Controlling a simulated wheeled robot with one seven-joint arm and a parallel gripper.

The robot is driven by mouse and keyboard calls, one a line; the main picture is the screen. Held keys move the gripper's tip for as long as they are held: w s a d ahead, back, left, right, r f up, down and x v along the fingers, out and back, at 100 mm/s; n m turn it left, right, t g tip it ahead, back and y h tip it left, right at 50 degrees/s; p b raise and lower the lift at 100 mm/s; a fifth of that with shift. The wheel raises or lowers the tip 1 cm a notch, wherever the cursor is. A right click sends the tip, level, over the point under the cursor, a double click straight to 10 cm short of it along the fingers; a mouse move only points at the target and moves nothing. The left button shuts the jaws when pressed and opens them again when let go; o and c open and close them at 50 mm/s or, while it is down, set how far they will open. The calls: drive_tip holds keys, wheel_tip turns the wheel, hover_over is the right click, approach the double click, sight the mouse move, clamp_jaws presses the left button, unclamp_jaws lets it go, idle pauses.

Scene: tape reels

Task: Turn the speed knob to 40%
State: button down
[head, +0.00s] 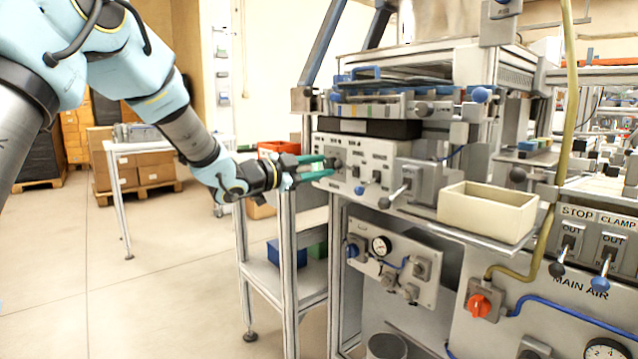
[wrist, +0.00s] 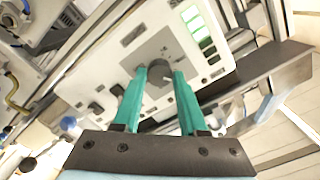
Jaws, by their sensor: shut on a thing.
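The speed knob (wrist: 160,72) is a dark grey round knob on a grey square plate on the pale control panel (wrist: 120,70). In the wrist view it sits between the tips of my gripper's two green fingers (wrist: 160,80). My gripper (head: 328,168) is shut on the knob, reaching it from the left in the head view. There the knob (head: 337,160) is at the panel's left end, partly hidden by the fingers. A display with green bars (wrist: 198,32) is beside the knob in the wrist view. I cannot read the knob's setting or the panel's lettering.
A lever with a dark ball (head: 384,203) and a cream bin (head: 487,212) stand right of the panel. A metal shelf stand (head: 287,250) is below my gripper. An air gauge (head: 381,246) is under the panel. The floor at left is open.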

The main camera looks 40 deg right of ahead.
drive_tip(key=shift+f+m+b, duration=0.1)
drive_tip(key=shift+m+b, duration=0.9)
drive_tip(key=shift+c, duration=2.2)
unclamp_jaws()
drive_tip(key=a, duration=1)
drive_tip(key=shift+w+a, duration=0.3)
drive_tip(key=shift+a, duration=0.1)
